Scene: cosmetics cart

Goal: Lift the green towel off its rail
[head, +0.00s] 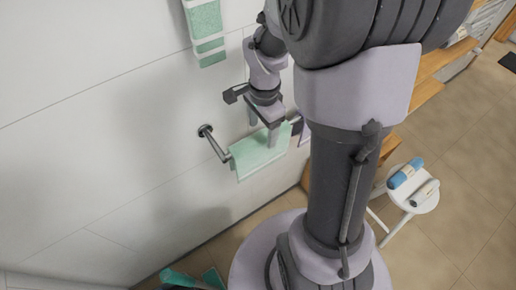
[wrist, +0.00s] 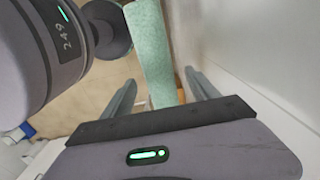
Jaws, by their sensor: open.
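The light green towel (head: 258,156) hangs over a dark wall rail (head: 213,143) in the head view. My gripper (head: 263,133) is at the towel's top edge, pointing down. In the wrist view the towel (wrist: 152,45) runs as a pale green strip, and its near part lies between the two spread fingers of my gripper (wrist: 163,90). The fingers are open, with gaps visible beside the towel. The right end of the rail is hidden behind my arm in the head view. I cannot tell whether a finger touches the towel.
Another green striped towel (head: 206,22) hangs higher on the white wall. A white stool (head: 405,200) with a blue roll (head: 405,173) and a pale roll (head: 424,193) stands at right. Wooden shelves (head: 440,60) are behind my arm. A teal item (head: 185,279) is at the bottom.

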